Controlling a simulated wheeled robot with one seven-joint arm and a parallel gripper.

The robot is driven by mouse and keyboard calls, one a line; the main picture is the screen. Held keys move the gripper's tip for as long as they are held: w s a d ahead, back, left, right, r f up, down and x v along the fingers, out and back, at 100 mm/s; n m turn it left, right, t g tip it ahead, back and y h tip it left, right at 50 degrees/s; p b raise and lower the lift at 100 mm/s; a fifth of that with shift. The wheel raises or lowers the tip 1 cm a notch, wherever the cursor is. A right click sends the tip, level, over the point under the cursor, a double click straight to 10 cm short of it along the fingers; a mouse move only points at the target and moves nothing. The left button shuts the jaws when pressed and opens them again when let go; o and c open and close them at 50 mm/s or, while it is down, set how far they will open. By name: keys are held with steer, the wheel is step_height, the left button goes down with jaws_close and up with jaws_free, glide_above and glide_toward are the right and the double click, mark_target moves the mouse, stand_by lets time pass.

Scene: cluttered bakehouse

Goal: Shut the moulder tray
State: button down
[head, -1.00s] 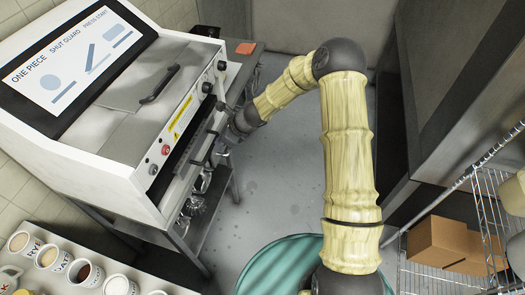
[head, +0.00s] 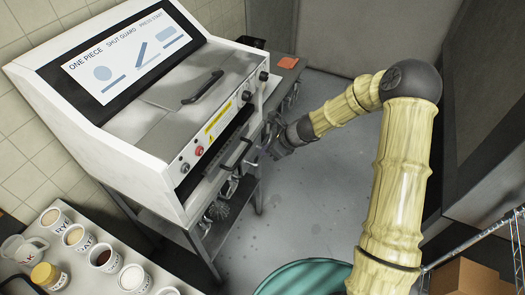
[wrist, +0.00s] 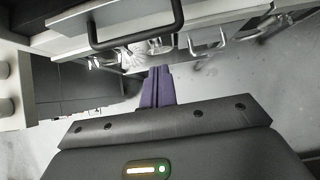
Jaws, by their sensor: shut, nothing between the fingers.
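The moulder (head: 150,100) is a white machine with a sign panel and a sloped grey lid. Its tray (head: 229,164) is low on the front, below a dark slot, with a dark bar handle (head: 238,153). How far the tray stands out is hard to tell. My gripper (head: 272,148) is just right of the tray front in the head view, apart from the handle. In the wrist view my fingers (wrist: 158,84) are together and empty, and a dark loop handle (wrist: 135,28) shows above them.
The lid has its own handle (head: 203,87). Knobs and a red button (head: 199,151) line the front. Metal tools hang below the machine (head: 218,210). Labelled cups (head: 104,258) stand on a bench at lower left. A teal round top (head: 300,278) is at the bottom. Grey floor (head: 310,195) is clear.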

steer(key=v, duration=0.8)
steer(key=shift+r+b, duration=0.25)
steer(key=shift+b, duration=0.1)
steer(key=shift+w+d, duration=0.1)
steer(key=s+d+r+n+h, duration=0.3)
steer(key=s+d+n, duration=0.3)
steer(key=s+n, duration=0.4)
steer(key=s+d+r+n+h, duration=0.3)
steer(key=s+d+n, duration=0.4)
steer(key=s+n, duration=0.3)
steer(key=shift+s+d+r+n+h, duration=0.25)
steer(key=shift+n+h, duration=0.35)
steer(key=shift+n, duration=0.6)
steer(key=c, duration=2.1)
jaws_free()
